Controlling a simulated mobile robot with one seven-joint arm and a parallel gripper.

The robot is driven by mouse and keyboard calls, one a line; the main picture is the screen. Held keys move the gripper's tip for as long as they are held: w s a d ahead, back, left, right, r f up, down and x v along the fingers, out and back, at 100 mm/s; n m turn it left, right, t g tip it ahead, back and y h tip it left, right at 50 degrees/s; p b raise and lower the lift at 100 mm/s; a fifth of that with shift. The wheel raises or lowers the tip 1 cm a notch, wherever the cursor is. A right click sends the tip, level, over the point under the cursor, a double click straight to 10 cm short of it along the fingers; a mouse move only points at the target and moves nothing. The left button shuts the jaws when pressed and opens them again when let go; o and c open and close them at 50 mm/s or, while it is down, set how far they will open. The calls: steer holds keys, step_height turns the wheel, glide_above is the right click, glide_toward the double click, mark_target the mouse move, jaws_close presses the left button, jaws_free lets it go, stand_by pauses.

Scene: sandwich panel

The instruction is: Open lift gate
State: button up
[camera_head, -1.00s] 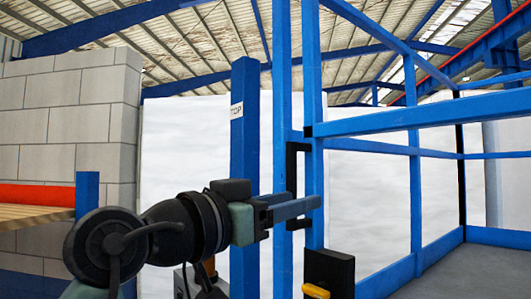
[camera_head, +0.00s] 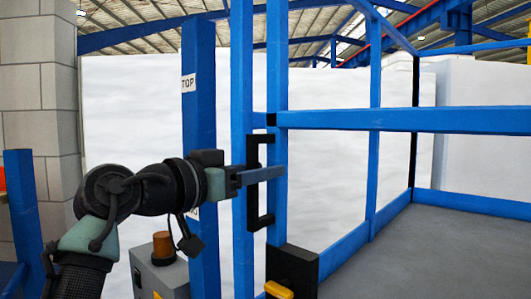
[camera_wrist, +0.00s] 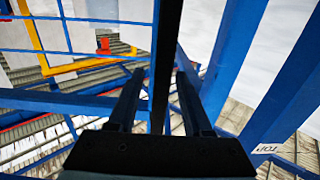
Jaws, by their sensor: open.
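The lift gate is a blue tube frame; its upper rail (camera_head: 400,118) runs right from an upright (camera_head: 277,90). A black D-shaped handle (camera_head: 253,205) is fixed upright by that post. My gripper (camera_head: 268,175) reaches in from the left at the handle's mid-height, its fingers level and crossing the handle bar. In the wrist view, the dark handle bar (camera_wrist: 167,50) runs between the two spread fingers of my gripper (camera_wrist: 160,90). Whether either finger touches it cannot be told. A black latch box (camera_head: 305,262) with a yellow lever (camera_head: 279,289) sits below.
A blue post labelled TOP (camera_head: 200,130) stands just left of the gate, behind my wrist. A grey control box (camera_head: 160,275) with an orange-topped part is below my arm. A block wall (camera_head: 45,100) is at left. Grey floor (camera_head: 430,250) inside the frame is clear.

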steer(key=shift+w+d+r, duration=0.15)
steer(key=shift+w+d, duration=0.15)
steer(key=shift+d, duration=0.1)
steer(key=shift+w+d+f, duration=0.15)
steer(key=shift+w+f, duration=0.05)
steer(key=shift+w, duration=0.2)
steer(key=shift+s, duration=0.1)
jaws_close()
stand_by(0.8)
